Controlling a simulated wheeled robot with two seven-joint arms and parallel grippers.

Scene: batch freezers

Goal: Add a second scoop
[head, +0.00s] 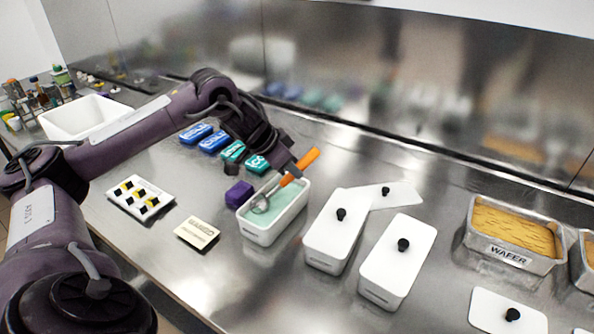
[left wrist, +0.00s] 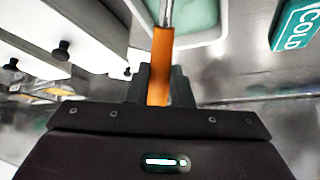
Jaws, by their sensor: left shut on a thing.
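My left gripper (head: 291,172) is shut on the orange handle of a scoop (head: 305,163). The handle also shows between the fingers in the left wrist view (left wrist: 161,65). The scoop's metal head (head: 261,204) is at the pale green ice cream (head: 283,202), inside an open white tub (head: 262,235). Whether the head touches the ice cream or holds any is not clear. The tub also shows at the top of the left wrist view (left wrist: 219,32). My right gripper is not in view.
Two white tubs with black-knobbed lids (head: 335,232) (head: 398,262) stand right of the open tub, and a loose lid (head: 390,194) lies behind. Metal wafer pans (head: 505,256) are farther right. Blue and teal packs (head: 233,151), a purple block (head: 239,194) and a cream card (head: 197,235) lie leftward.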

